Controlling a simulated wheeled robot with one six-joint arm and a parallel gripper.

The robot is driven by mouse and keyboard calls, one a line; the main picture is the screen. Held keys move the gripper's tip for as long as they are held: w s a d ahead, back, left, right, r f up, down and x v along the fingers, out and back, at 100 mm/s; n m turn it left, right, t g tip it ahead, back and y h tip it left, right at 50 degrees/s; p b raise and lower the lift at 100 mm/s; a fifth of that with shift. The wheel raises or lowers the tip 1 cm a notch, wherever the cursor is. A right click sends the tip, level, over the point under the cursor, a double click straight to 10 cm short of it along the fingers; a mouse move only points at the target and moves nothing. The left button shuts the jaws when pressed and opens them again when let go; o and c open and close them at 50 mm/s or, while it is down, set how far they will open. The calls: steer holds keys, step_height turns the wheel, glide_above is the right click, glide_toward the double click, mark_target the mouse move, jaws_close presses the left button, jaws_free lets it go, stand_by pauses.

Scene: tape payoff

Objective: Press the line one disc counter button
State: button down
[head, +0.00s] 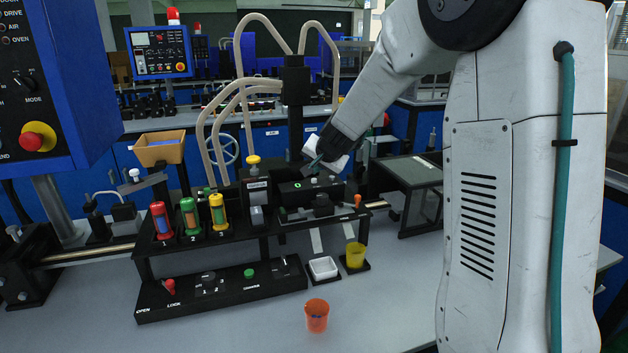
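A black station stands on the bench in the head view. Three capped tubes stand on its left, marked with numbers: a red one (161,222), a green one (189,217) and a yellow one (217,213). A low black panel (225,290) in front carries a red lever (168,287), a dark selector (208,281) and a green button (249,273). A black box (312,190) with a small green mark sits at the upper right of the station. I cannot tell which control is the line one disc counter button. My gripper (318,163) is just above and behind the box; its fingers are unclear.
An orange cup (316,317) stands at the front; a white tray (322,267) and a yellow cup (355,256) stand below chutes. Beige hoses (218,130) rise behind the station. A blue control cabinet (60,85) is at left. The front bench is mostly clear.

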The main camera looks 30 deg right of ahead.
step_height(320, 180, up, 5)
stand_by(0.8)
stand_by(0.6)
steer(key=s+a+n+g, duration=0.2)
steer(key=s+a+n, duration=0.1)
steer(key=s, duration=1.1)
steer(key=s+a+f+n+g, duration=0.1)
steer(key=s+a+n+g, duration=0.2)
steer(key=s, duration=1.1)
steer(key=s+a+n+g+y, duration=0.1)
steer(key=s+a+n+g, duration=0.2)
steer(key=s+a, duration=0.5)
steer(key=shift+s+f+n, duration=0.15)
steer(key=shift+s+n, duration=0.45)
steer(key=shift+s, duration=3)
